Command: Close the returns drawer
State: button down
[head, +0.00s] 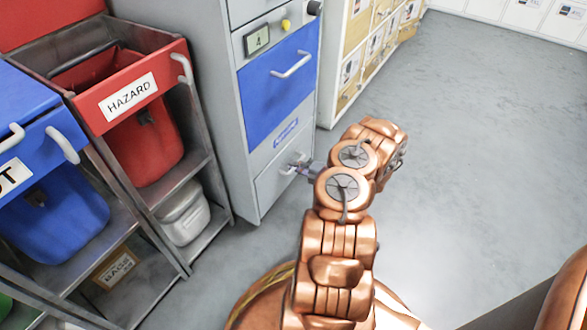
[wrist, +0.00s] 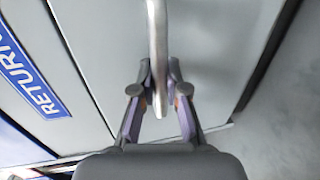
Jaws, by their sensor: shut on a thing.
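The grey returns drawer (head: 272,187) is at the bottom of the grey cabinet, under a blue returns label (head: 286,132). Its front looks flush or nearly flush with the cabinet face; I cannot tell if a small gap is left. My gripper (head: 300,167) is at the drawer's handle, partly hidden by my copper arm. In the wrist view my gripper (wrist: 159,82) is shut on the metal handle (wrist: 157,38), which runs between the two fingers. The drawer front (wrist: 215,55) fills much of that view, with the label (wrist: 32,78) at left.
Above the drawer is a blue front (head: 277,95) with a white handle. At left stands a rack with a red HAZARD bin (head: 146,145) and a blue bin (head: 62,222). A shelf unit (head: 350,60) stands behind the cabinet. The floor (head: 480,130) at right is clear.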

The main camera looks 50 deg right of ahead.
jog(key=shift+w, duration=0.25)
jog(key=c, duration=1.2)
grip_release()
jog(key=shift+s, duration=0.1)
jog(key=v, duration=1.2)
jog(key=shift+f, duration=0.1)
